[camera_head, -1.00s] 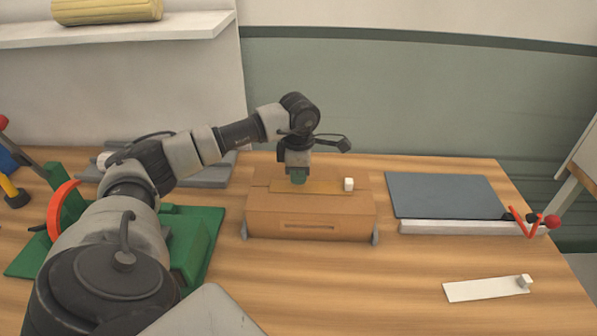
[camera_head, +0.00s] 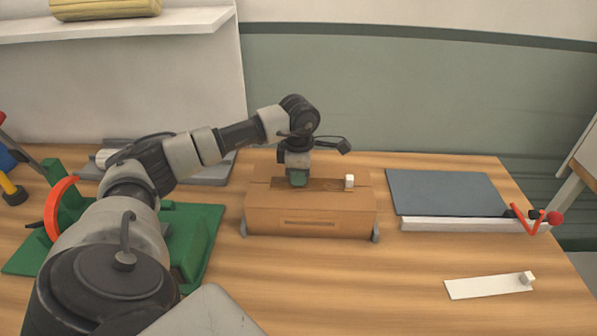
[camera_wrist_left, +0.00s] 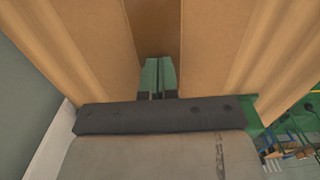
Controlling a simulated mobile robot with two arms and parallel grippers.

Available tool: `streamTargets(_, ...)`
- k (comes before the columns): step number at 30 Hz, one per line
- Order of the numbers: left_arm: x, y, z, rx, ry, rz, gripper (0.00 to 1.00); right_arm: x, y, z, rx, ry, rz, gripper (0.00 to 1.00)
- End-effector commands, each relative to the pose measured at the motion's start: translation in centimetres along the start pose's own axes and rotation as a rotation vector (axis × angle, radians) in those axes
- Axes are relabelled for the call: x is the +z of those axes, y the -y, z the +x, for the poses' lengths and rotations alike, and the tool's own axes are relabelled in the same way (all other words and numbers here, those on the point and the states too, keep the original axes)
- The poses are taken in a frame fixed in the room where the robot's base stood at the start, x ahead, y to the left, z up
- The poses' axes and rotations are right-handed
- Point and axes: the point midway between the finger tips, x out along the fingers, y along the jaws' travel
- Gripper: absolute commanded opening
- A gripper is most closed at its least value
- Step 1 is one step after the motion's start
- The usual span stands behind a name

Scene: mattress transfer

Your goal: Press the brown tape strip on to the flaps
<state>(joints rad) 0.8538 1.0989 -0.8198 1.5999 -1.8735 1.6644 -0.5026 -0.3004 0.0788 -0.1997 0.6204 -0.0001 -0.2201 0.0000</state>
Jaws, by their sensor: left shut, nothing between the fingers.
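A closed cardboard box (camera_head: 310,222) stands on the wooden table, its top flaps facing up. The brown tape strip (camera_head: 328,185) lies along the middle of the flaps, with a small white block (camera_head: 349,181) at its right end. In the left wrist view the tape strip (camera_wrist_left: 155,25) runs between the two flaps (camera_wrist_left: 215,50). My left gripper (camera_head: 298,182) points down at the strip, shut and empty. Its green fingertips (camera_wrist_left: 158,75) are at or just above the strip; I cannot tell if they touch. The strip's left part is partly hidden by the gripper. My right gripper is out of view.
Grey supports (camera_head: 376,233) stand at the box's lower corners. A green fixture (camera_head: 195,240) stands left. The front table is clear.

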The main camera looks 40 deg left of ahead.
Motion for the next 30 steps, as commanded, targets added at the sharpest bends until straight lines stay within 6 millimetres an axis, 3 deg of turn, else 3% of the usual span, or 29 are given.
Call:
streamTargets(17,0.0,0.1,0.0,-0.004,-0.003,0.001,0.00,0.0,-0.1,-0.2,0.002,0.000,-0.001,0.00)
streamTargets(30,0.0,0.0,-3.5,-0.002,-0.002,0.000,0.00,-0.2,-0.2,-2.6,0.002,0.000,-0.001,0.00)
